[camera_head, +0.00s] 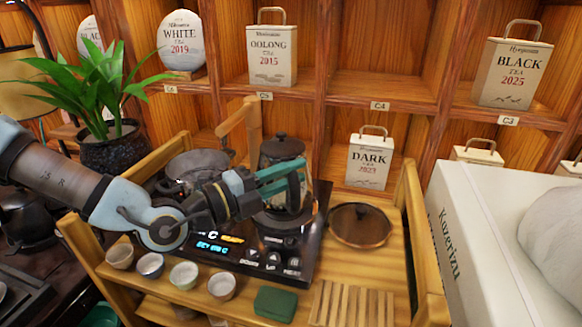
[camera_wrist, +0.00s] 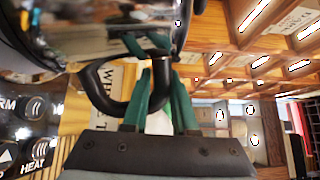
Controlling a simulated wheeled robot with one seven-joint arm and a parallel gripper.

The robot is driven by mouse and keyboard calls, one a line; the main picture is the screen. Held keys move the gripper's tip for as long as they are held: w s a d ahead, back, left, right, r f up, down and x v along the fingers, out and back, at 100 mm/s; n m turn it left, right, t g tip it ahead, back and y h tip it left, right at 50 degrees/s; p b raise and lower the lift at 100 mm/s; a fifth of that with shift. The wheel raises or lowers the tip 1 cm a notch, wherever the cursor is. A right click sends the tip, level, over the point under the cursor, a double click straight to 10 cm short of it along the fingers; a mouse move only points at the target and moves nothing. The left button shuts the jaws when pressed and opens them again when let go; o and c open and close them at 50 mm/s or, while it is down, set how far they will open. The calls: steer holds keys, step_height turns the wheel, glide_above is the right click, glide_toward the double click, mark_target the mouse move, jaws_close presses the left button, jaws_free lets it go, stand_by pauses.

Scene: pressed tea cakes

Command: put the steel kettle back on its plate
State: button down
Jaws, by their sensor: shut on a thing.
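The steel kettle (camera_head: 282,149), with a dark lid and black handle, is upright over the right part of the black heating unit (camera_head: 232,262). Its own plate is largely hidden under it; I cannot tell whether the base touches it or hangs slightly above. My gripper (camera_head: 297,170) reaches in from the left, its teal fingers shut on the kettle's handle. In the wrist view, the black handle (camera_wrist: 108,95) passes between the fingers (camera_wrist: 162,82), and the shiny kettle body (camera_wrist: 55,35) fills the upper left.
A dark pot (camera_head: 196,166) stands on the unit's left side, with a wooden handle beside it. A round lid (camera_head: 359,225) lies to the right. Several cups (camera_head: 184,275), a green block (camera_head: 275,304) and a slatted wooden rack (camera_head: 352,305) are in front. A white box (camera_head: 490,255) stands right.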

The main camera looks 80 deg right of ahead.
steer(key=shift+f+b, duration=0.3)
steer(key=shift+f, duration=0.55)
steer(key=shift+b, duration=0.8)
stand_by(1.1)
steer(key=shift+f+b, duration=0.7)
steer(key=shift+b, duration=0.1)
steer(key=c, duration=1)
jaws_free()
steer(key=shift+w+f, duration=0.1)
steer(key=shift+f, duration=0.05)
steer(key=b+v, duration=0.1)
steer(key=v, duration=1)
